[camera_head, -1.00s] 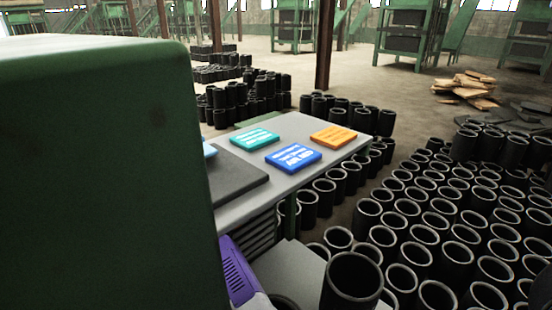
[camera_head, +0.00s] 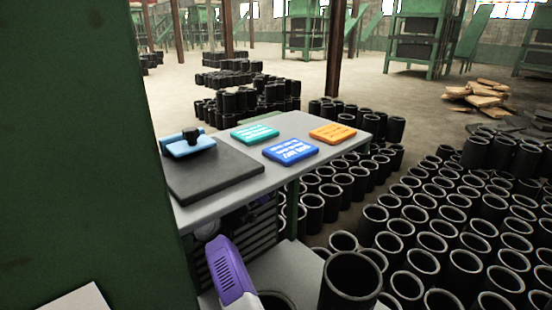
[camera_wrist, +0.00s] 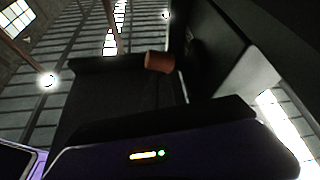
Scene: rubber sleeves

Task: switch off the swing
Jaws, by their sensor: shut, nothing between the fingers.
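A large green machine body (camera_head: 70,150) fills the left side of the head view; I cannot tell whether it belongs to the swing. In the wrist view a reddish-brown, knob-like cylinder (camera_wrist: 159,62) stands out against a dark panel (camera_wrist: 110,95). I cannot tell whether it is the swing's switch. No switch shows clearly in the head view. My purple arm part (camera_head: 231,272) shows low in the head view. A purple housing with small yellow and green lights crosses the bottom of the wrist view. My gripper's fingers are not visible in either view.
A grey table (camera_head: 330,150) bears a dark pad (camera_head: 212,172), a blue item with a black knob (camera_head: 188,146), and teal (camera_head: 254,134), blue (camera_head: 290,151) and orange (camera_head: 332,133) signs. Many black sleeves (camera_head: 440,220) crowd the right floor. Bare floor lies farther back.

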